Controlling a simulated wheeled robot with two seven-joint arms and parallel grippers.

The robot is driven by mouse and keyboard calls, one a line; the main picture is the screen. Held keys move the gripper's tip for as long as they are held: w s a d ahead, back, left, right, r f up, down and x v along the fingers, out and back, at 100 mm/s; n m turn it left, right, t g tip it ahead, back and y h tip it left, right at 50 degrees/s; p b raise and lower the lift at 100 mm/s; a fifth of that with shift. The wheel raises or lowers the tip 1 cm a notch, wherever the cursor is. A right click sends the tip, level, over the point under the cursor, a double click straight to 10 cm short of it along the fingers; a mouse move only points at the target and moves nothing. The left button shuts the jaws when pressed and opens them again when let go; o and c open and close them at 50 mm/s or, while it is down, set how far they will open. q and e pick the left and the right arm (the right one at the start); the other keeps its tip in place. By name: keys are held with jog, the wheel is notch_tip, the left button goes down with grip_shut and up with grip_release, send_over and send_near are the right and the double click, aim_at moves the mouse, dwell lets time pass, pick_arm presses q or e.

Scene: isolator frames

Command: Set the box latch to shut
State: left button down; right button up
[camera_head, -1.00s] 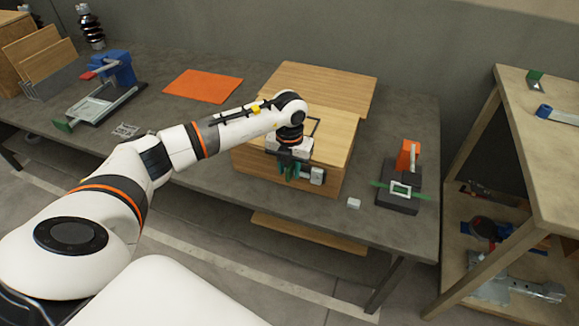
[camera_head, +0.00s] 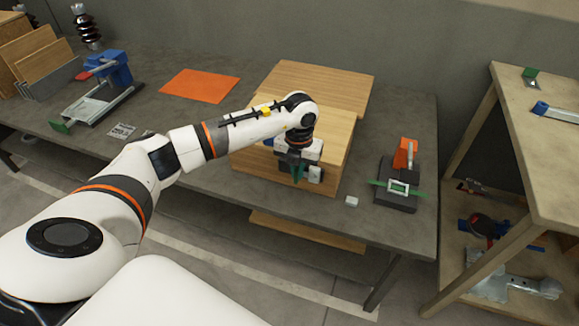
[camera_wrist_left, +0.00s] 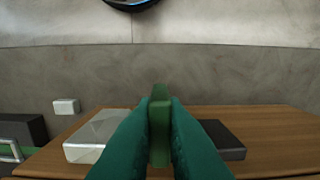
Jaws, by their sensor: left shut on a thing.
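The wooden box (camera_head: 338,162) stands on the grey table, with a pale wooden top. My left gripper (camera_head: 299,175) is at the box's front face and covers part of it. In the left wrist view, my left gripper's green fingers (camera_wrist_left: 158,150) are shut on an upright green piece, the latch lever (camera_wrist_left: 160,112). A silver block (camera_wrist_left: 97,136) and a dark plate (camera_wrist_left: 223,139) sit on the wooden face to either side of the fingers. The latch's base is hidden behind the fingers, so I cannot tell its exact position. My right gripper is not in view.
A small white block (camera_head: 352,202) and a dark fixture with an orange clamp (camera_head: 400,178) stand to the right of the box. An orange mat (camera_head: 200,86) and a blue vise (camera_head: 113,69) are to the left. A wooden shelf (camera_head: 545,150) stands at far right.

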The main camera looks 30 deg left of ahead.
pick_arm(q)
jog(key=c, duration=1.5)
grip_release()
jog(key=shift+d, duration=0.3)
jog(key=shift+a+r, duration=0.1)
jog(key=shift+r, duration=0.05)
notch_tip(320, 180, up, 12)
jog(key=shift+f+b, duration=0.1)
jog(key=shift+b, duration=0.2)
